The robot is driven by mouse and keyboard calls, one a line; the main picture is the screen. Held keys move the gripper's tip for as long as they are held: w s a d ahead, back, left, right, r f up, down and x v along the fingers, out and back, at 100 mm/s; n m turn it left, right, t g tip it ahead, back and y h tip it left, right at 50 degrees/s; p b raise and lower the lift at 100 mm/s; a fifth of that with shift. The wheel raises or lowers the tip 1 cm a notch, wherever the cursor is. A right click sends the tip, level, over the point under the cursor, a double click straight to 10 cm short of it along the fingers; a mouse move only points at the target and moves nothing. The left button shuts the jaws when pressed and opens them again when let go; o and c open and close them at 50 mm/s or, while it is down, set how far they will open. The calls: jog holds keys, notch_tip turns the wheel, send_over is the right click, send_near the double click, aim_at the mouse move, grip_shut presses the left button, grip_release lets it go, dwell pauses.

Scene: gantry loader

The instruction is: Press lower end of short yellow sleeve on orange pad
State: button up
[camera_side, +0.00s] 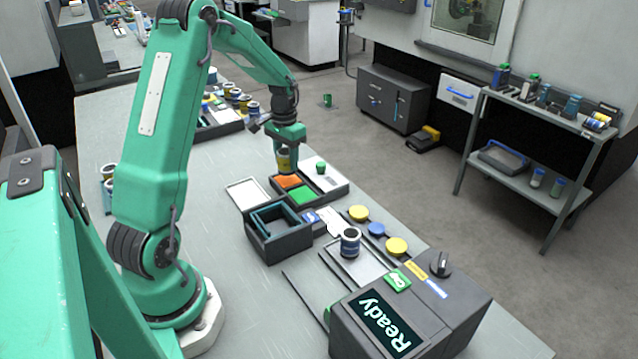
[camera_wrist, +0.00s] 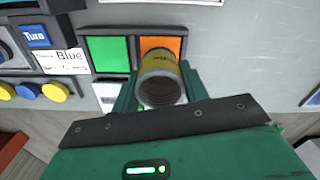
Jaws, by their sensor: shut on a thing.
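The short yellow sleeve (camera_side: 284,160) is held in my gripper (camera_side: 287,150) above the pad tray in the side view. In the wrist view the yellow sleeve (camera_wrist: 158,65) shows its open dark end toward the camera, and my gripper (camera_wrist: 160,95) is shut on it. The orange pad (camera_side: 288,181) lies just below the sleeve. It also shows behind the sleeve in the wrist view (camera_wrist: 175,44), partly covered by it. I cannot tell whether the sleeve's lower end touches the pad.
A green pad (camera_side: 301,195) lies beside the orange one in a dark tray (camera_side: 335,190), with a green-topped piece (camera_side: 320,168) near. A dark open box (camera_side: 275,233), a dark cylinder (camera_side: 350,242) and yellow and blue round buttons (camera_side: 359,213) stand nearer. A rack of sleeves (camera_side: 218,128) is behind.

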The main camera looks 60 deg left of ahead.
jog(key=shift+f, duration=1.5)
dwell(0.6)
notch_tip(320, 180, up, 6)
dwell(0.9)
